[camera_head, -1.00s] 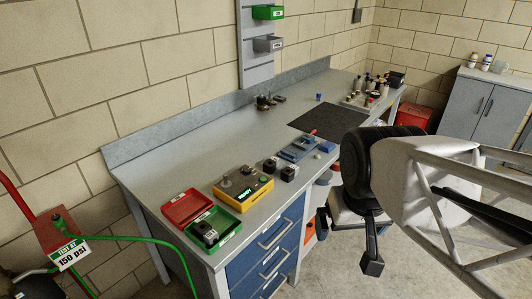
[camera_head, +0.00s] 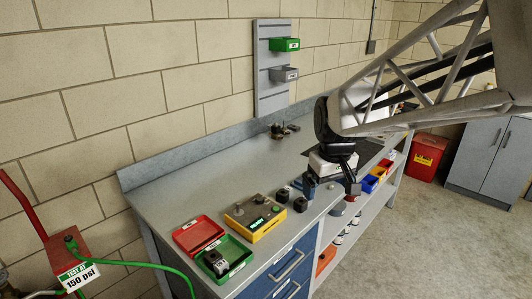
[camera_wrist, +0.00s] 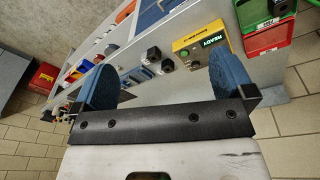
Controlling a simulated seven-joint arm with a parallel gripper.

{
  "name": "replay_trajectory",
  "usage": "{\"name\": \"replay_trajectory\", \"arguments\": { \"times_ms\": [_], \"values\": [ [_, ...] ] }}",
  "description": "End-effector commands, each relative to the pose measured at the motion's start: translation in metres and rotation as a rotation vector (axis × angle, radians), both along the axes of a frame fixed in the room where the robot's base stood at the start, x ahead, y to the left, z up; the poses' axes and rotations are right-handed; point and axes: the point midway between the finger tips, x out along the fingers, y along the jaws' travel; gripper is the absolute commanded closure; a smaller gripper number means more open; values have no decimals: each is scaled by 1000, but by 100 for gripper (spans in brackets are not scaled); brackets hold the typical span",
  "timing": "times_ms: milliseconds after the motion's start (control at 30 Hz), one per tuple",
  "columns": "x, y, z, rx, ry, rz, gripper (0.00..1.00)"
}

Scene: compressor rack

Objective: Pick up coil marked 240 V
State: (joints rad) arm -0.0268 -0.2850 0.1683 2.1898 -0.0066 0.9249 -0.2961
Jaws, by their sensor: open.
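Two black cube-shaped coils stand side by side on the bench; one (camera_head: 283,195) is farther back and the other (camera_head: 300,205) is nearer the front edge. They also show in the wrist view, one (camera_wrist: 154,53) beside the other (camera_wrist: 168,66). Another dark coil-like block (camera_head: 216,262) sits in the green tray (camera_head: 240,270). The markings are too small to read, so I cannot tell which is 240 V. My gripper (camera_head: 332,186) is open and empty, above the bench's front edge to the right of the two coils. Its blue fingers (camera_wrist: 163,60) are spread wide in the wrist view.
A yellow tester (camera_head: 256,215) reading READY stands left of the coils. A red tray (camera_head: 198,234) lies beside the green one. A blue fixture (camera_wrist: 133,77) is close to the coils. The bench's back left is mostly clear.

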Motion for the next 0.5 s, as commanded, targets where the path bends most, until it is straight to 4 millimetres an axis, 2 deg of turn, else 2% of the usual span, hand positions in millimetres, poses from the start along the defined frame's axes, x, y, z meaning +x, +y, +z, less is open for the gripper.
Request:
{"name": "replay_trajectory", "arguments": {
  "times_ms": [100, 500],
  "values": [
    [32, 4, -8, -5, 15, 46, 0],
    [132, 18, -40, -21, 55, 202, 0]
  ]
}}
